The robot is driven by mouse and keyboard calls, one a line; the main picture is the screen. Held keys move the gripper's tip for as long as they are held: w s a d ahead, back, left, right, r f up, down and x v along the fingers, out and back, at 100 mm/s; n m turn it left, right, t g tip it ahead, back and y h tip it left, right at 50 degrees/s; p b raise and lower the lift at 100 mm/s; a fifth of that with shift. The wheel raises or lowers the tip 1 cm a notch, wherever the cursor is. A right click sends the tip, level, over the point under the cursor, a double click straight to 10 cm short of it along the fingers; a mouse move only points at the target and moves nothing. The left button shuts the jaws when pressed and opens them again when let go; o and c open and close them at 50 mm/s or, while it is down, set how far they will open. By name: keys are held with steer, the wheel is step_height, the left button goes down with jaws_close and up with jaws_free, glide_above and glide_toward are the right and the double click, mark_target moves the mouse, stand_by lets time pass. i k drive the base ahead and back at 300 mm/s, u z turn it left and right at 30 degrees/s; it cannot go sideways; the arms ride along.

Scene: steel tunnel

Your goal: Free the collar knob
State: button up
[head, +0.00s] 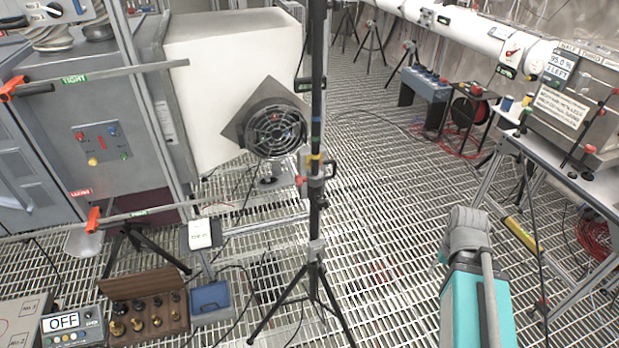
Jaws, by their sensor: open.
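A dark vertical pole (317,90) on a black tripod (313,268) stands in the middle of the head view. A clamp collar (317,182) with red and grey parts sits around the pole, just below blue and yellow bands. A small dark knob or lever shows at the collar's right side, too small to tell how it is set. A teal and grey part of my arm (474,300) rises at lower right, well apart from the pole and collar. My gripper's fingers do not show.
A dark fan (272,130) on a square plate stands left behind the pole. Horizontal rods with red handles (95,218) reach in from the left. A wooden box of brass weights (150,310) is at lower left. A bench (560,170) stands right. Grating between pole and arm is mostly clear.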

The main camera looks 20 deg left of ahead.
mark_target(299, 180)
steer(key=z, duration=0.1)
steer(key=k, duration=1.25)
steer(key=u, duration=1.2)
steer(key=i, duration=0.95)
steer(key=u, duration=0.1)
